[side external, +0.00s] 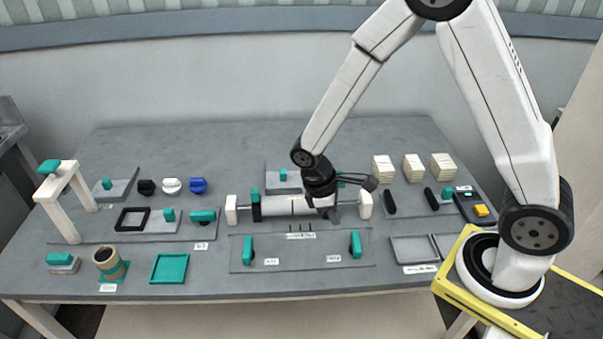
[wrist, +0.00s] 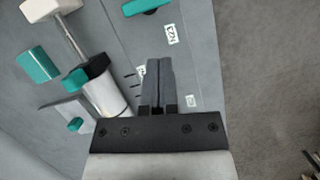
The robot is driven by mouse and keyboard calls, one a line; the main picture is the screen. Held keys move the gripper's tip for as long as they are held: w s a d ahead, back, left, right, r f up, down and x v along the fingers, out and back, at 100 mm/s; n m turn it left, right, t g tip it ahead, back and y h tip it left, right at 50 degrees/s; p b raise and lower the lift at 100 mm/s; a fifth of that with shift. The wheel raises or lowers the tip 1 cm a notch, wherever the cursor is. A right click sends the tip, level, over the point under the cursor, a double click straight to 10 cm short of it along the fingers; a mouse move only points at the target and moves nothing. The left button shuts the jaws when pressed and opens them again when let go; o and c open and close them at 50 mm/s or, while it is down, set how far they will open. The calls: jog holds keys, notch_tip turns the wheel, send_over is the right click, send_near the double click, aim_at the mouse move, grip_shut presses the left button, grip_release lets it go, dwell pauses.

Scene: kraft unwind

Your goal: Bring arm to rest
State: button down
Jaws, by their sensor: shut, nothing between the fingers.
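My gripper (wrist: 158,82) is shut with nothing between its two dark fingers in the wrist view. In the side view my gripper (side external: 335,214) hangs over the middle of the bench, in front of the right part of a white roller (side external: 284,206). The arm hides part of that roller. The roller lies across white end blocks, with a black and teal collar near its left end. It also shows in the wrist view (wrist: 103,93), left of my fingers. I cannot tell whether the fingers touch anything.
A grey plate (side external: 305,262) with teal clamps lies in front of the roller. Paper stacks (side external: 413,168) stand at the back right. A white gantry (side external: 62,200) stands at the left. A teal tray (side external: 170,268) and a brown roll (side external: 108,263) are at the front left.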

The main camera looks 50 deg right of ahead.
jog(key=s+d+r+m+t+y, duration=0.1)
jog(key=s+r+m+t+y, duration=0.1)
jog(key=r+m+t, duration=0.3)
jog(key=shift+s+d+r+m+t, duration=0.35)
jog(key=shift+s+r+m, duration=0.45)
jog(key=shift+r, duration=0.95)
jog(key=c, duration=1.3)
grip_release()
jog(key=shift+w, duration=0.1)
